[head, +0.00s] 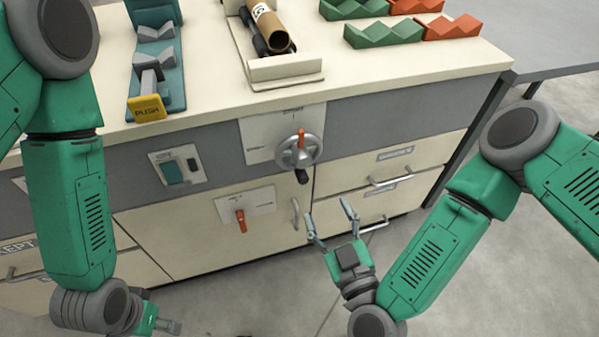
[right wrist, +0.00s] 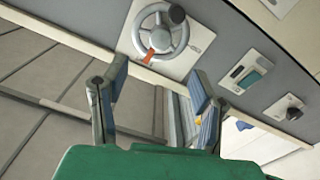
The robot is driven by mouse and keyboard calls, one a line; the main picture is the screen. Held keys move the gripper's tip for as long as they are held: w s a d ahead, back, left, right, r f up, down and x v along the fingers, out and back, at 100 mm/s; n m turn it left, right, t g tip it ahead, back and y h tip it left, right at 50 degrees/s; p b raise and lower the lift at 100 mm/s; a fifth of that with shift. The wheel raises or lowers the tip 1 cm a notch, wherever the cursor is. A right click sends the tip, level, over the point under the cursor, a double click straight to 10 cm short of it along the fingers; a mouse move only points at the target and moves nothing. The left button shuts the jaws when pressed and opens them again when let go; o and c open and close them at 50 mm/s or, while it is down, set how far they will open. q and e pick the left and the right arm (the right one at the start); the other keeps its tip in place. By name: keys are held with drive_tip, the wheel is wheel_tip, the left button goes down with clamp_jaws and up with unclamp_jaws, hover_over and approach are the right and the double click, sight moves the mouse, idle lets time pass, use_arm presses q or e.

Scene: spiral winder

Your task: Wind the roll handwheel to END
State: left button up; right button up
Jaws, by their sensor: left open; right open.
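The roll handwheel (head: 299,149) is a grey spoked wheel on a white plate on the cabinet front. It has an orange pointer mark at its top and a dark knob at its lower edge in the head view. The handwheel also shows in the right wrist view (right wrist: 160,34), beyond the fingertips. My right gripper (head: 331,222) is open and empty, below and right of the handwheel and apart from it. My left gripper (head: 172,326) is low at the left, far from the handwheel, open with nothing seen in it.
A cardboard roll (head: 269,27) lies in a holder on the bench top. An orange lever (head: 240,220) and a switch panel (head: 178,169) sit left of the handwheel. Drawer handles (head: 390,177) stick out at the right. Green and orange V-blocks (head: 384,33) stand on the bench.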

sight(303, 166)
drive_tip(key=x, duration=0.4)
drive_tip(key=a+b+x, duration=0.1)
drive_tip(key=x, duration=0.3)
drive_tip(key=a+b+x, duration=0.1)
drive_tip(key=x, duration=0.2)
drive_tip(key=shift+a, duration=0.1)
drive_tip(key=shift+w, duration=0.4)
drive_tip(key=w+d, duration=0.1)
drive_tip(key=d, duration=0.1)
drive_tip(key=shift+w+d+f, duration=0.15)
drive_tip(key=shift+w+d, duration=0.2)
drive_tip(key=shift+w, duration=0.05)
drive_tip(key=shift+s+a, duration=0.1)
drive_tip(key=shift+a, duration=0.2)
drive_tip(key=shift+s+a+r, duration=0.15)
drive_tip(key=shift+a+r, duration=0.05)
drive_tip(key=shift+a, duration=0.75)
drive_tip(key=c, duration=1)
drive_tip(key=shift+d+f, duration=0.2)
drive_tip(key=shift+d, duration=0.4)
drive_tip(key=shift+c, duration=0.6)
use_arm(q)
drive_tip(key=shift+d+f, duration=0.2)
drive_tip(key=shift+f, duration=0.3)
drive_tip(key=shift+d+f, duration=0.2)
drive_tip(key=shift+f, duration=0.3)
use_arm(e)
drive_tip(key=shift+a, duration=0.25)
